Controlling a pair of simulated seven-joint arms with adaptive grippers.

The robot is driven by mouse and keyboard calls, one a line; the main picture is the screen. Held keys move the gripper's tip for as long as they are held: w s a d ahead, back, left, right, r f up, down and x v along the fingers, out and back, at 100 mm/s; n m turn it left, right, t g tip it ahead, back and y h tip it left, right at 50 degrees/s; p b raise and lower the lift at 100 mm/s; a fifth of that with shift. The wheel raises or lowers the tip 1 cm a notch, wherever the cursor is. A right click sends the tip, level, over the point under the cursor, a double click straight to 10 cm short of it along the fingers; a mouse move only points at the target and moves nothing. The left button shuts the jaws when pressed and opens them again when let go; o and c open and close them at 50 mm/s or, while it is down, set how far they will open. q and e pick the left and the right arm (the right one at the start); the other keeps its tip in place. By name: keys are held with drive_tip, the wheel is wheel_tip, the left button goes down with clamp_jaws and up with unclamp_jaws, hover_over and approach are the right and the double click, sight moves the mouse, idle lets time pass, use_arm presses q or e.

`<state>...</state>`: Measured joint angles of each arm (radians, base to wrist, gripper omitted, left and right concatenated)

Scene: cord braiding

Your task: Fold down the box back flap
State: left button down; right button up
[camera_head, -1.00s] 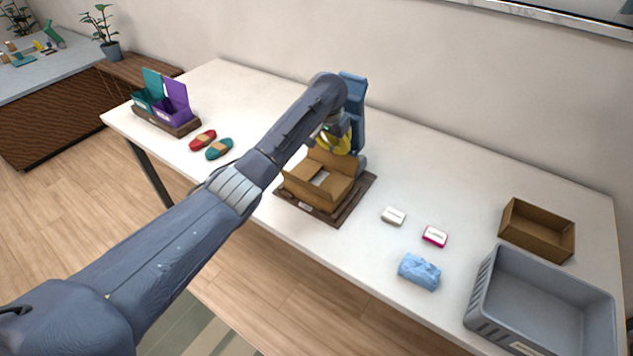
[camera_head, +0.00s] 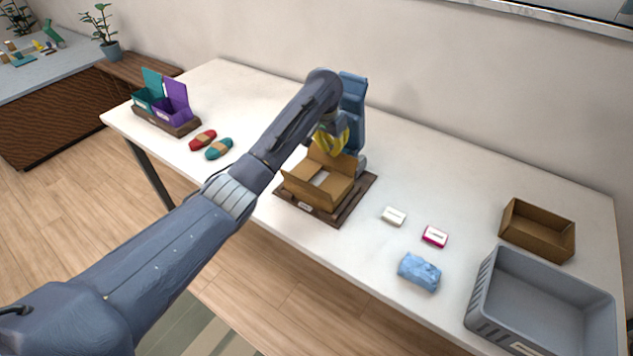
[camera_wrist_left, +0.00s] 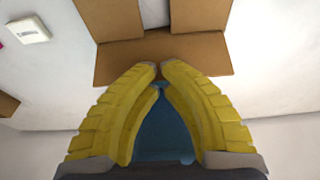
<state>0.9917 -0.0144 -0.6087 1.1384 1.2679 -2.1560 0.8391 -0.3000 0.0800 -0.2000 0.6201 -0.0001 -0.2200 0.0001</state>
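The open cardboard box (camera_head: 305,193) sits on a dark brown board (camera_head: 342,212) near the middle of the table. Its back flap (camera_head: 344,162) stands up and leans outward; in the left wrist view the flap (camera_wrist_left: 190,50) is a wide brown panel beyond my fingertips. My left gripper (camera_head: 329,148) is behind the box, close to this flap. In the left wrist view its yellow fingers (camera_wrist_left: 159,68) converge with almost no gap at the tips, with nothing seen between them. The tips overlap the flap's edge in the picture; I cannot tell whether they touch. My right gripper is not in view.
A white small box (camera_head: 393,216), a pink one (camera_head: 435,236) and a blue bundle (camera_head: 419,272) lie right of the box. A grey crate (camera_head: 487,290) and another cardboard box (camera_head: 538,242) stand farther right. Red and teal cord bundles (camera_head: 219,149) lie left.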

use_arm(q)
drive_tip(key=shift+s+r, duration=0.1)
idle(0.4)
drive_tip(key=shift+s+a, duration=0.4)
drive_tip(key=shift+s, duration=0.1)
drive_tip(key=shift+s, duration=0.1)
drive_tip(key=shift+s+a+f, duration=0.2)
drive_tip(key=shift+s+a, duration=0.15)
drive_tip(key=shift+s, duration=0.2)
drive_tip(key=shift+s+f, duration=0.1)
drive_tip(key=shift+f, duration=0.05)
drive_tip(key=shift+s+a+f, duration=0.3)
drive_tip(key=shift+s+f, duration=0.1)
drive_tip(key=shift+s, duration=0.05)
drive_tip(key=shift+f, duration=0.1)
idle(0.5)
